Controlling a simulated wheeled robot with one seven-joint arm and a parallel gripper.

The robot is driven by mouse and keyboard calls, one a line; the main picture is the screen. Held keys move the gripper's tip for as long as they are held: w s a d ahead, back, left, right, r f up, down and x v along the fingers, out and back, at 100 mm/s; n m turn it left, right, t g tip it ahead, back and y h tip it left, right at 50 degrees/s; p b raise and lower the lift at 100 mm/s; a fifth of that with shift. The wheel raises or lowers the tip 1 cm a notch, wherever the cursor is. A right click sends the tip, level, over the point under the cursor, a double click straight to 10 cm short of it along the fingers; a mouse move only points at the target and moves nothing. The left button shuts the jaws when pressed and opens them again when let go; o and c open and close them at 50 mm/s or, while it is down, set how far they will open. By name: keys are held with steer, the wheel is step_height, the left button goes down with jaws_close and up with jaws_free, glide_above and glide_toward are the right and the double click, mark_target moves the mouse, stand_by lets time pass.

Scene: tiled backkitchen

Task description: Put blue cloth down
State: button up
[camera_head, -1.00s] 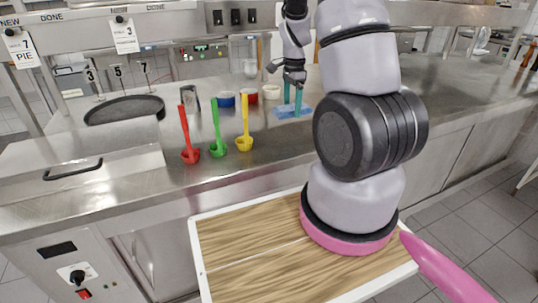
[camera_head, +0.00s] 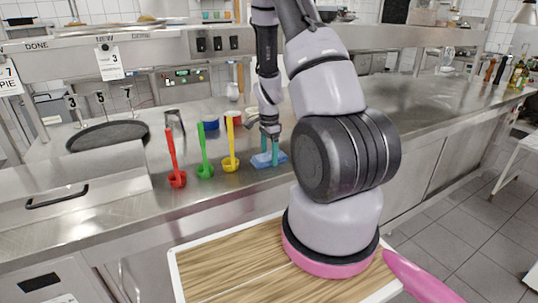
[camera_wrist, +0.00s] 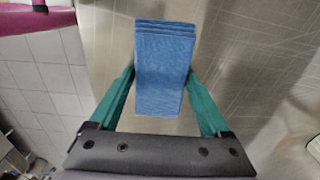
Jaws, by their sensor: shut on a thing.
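The blue cloth (camera_head: 268,160) is a folded, flat blue pad low over the steel counter (camera_head: 420,105), right of the yellow ladle. My gripper (camera_head: 264,158) is shut on it with teal fingers. In the wrist view, the cloth (camera_wrist: 163,70) sits between the two teal fingers (camera_wrist: 160,88), one on each side edge. Whether the cloth touches the counter I cannot tell. The counter also shows beneath it in the wrist view (camera_wrist: 245,70).
Red (camera_head: 173,160), green (camera_head: 204,155) and yellow (camera_head: 231,145) ladles stand left of the cloth. A round dark pan (camera_head: 108,136) is further left. A wooden-topped tray (camera_head: 225,265) is at the front. The counter to the right is largely clear.

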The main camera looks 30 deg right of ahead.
steer(key=o, duration=1.4)
step_height(320, 180, up, 12)
step_height(320, 180, up, 16)
steer(key=n+t+y, duration=0.2)
steer(key=n+t, duration=0.1)
steer(key=n, duration=0.2)
glide_above(269, 156)
steer(key=s+a, duration=0.5)
steer(key=a, duration=0.2)
steer(key=s+a+r+n+t, duration=0.1)
steer(key=s+a+r+n, duration=0.1)
steer(key=s+r+n, duration=0.1)
steer(key=s+a+r+n+t, duration=0.1)
steer(key=s+a+r+n, duration=0.1)
steer(key=s+r, duration=0.2)
steer(key=s+a+r+n+t, duration=0.2)
steer(key=s+r+n, duration=0.1)
steer(key=s, duration=0.4)
steer(key=shift+s+a+r+n, duration=0.1)
steer(key=shift+s+r+n, duration=0.05)
steer(key=shift+r, duration=0.25)
steer(key=shift+s+a+r+n, duration=0.1)
steer(key=shift+r+n, duration=0.05)
steer(key=shift+r, duration=0.25)
